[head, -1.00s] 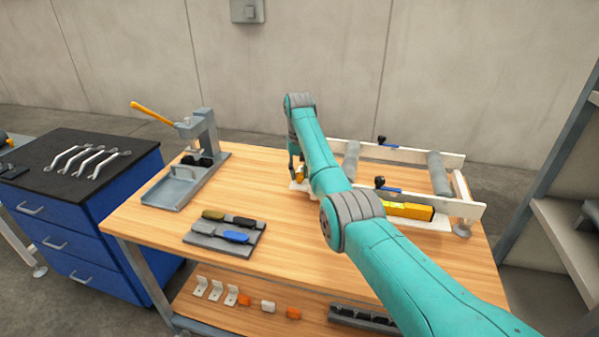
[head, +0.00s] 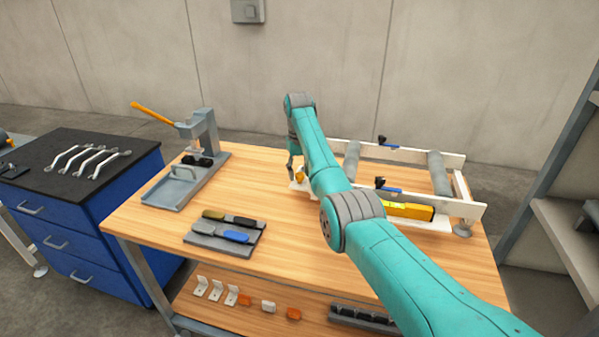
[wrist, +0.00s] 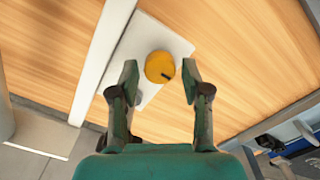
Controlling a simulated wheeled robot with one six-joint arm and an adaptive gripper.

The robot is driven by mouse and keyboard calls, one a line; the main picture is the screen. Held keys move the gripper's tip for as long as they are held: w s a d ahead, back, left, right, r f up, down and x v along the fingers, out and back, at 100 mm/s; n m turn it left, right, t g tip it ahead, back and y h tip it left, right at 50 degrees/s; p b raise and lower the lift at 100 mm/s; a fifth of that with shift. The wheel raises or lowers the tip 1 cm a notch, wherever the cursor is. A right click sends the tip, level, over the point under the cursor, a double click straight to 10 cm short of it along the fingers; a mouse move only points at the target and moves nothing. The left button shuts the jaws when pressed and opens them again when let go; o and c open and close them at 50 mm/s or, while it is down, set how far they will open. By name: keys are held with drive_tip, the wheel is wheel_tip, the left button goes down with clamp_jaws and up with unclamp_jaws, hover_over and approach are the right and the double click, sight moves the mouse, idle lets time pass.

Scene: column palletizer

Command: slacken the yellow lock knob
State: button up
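The yellow lock knob (wrist: 159,66) is round with a dark mark on its lower right. It sits on a white plate (wrist: 150,35) beside a white rail in the wrist view. In the head view a small part of the knob (head: 300,175) shows beside my arm. My gripper (wrist: 160,82) is open, with one finger on each side of the knob. I see gaps between the fingers and the knob in the wrist view. In the head view my gripper (head: 293,172) is mostly hidden by my arm.
A roller frame with white rails (head: 455,200), grey rollers (head: 440,172) and black knobs stands on the wooden bench (head: 280,255). A yellow level (head: 406,210) lies at it. A press (head: 200,140) and a grey tray of tools (head: 215,242) stand left. The bench middle is clear.

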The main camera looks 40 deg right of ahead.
sight(299, 174)
idle(0.3)
wheel_tip(299, 174, up, 12)
idle(0.5)
idle(0.5)
